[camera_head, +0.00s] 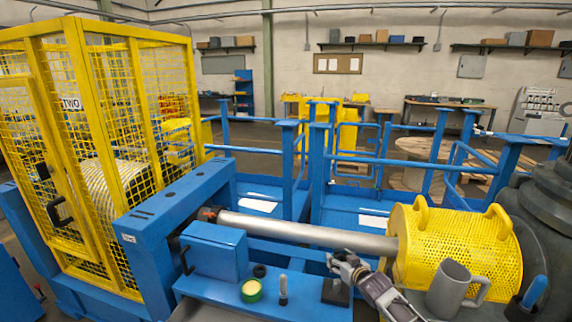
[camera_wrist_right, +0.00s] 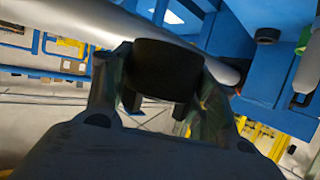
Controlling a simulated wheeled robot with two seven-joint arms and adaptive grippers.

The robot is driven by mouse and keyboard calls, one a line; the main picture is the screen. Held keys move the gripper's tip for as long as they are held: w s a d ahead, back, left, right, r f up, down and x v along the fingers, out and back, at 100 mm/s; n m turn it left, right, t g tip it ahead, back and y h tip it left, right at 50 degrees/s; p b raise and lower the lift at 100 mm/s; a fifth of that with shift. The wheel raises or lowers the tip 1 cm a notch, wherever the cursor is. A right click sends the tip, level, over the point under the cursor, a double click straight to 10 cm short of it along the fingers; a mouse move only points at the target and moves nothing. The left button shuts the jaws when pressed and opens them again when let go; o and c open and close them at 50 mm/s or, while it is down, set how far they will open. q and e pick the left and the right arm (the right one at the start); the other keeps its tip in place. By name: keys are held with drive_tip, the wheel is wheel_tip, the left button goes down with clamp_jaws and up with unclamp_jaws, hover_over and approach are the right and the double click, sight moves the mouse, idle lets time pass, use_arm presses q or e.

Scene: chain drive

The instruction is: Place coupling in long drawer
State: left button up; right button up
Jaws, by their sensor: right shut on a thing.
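My right gripper (camera_head: 345,264) is above the blue bench top, just in front of the long metal shaft. In the wrist view, its fingers (camera_wrist_right: 160,85) are shut on a dark, short round piece (camera_wrist_right: 165,68), which appears to be the coupling. In the head view this piece cannot be made out clearly at the fingers. No open drawer can be picked out, and I cannot tell which part is the long drawer. My left gripper is not in view.
The grey shaft (camera_head: 310,234) runs behind the gripper to a yellow perforated guard (camera_head: 460,250). A blue box (camera_head: 215,250), a black ring (camera_head: 259,271), a green-yellow round item (camera_head: 251,291) and a small upright tool (camera_head: 283,290) stand on the bench. A grey mug (camera_head: 448,289) is at right.

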drive_tip(key=s+a+r, duration=0.2)
drive_tip(key=s+r, duration=0.1)
drive_tip(key=r, duration=0.7)
drive_tip(key=s+a+r, duration=0.1)
drive_tip(key=s+r, duration=0.1)
drive_tip(key=r, duration=0.8)
drive_tip(key=s+d+f+m+h, duration=0.1)
drive_tip(key=s+f, duration=0.8)
drive_tip(key=f, duration=0.1)
drive_tip(key=s+d+f+m+h, duration=0.1)
drive_tip(key=s+d+f+h, duration=0.1)
drive_tip(key=s+f, duration=0.8)
drive_tip(key=shift+d+m, duration=0.3)
drive_tip(key=shift+m, duration=0.1)
drive_tip(key=shift+w, duration=0.15)
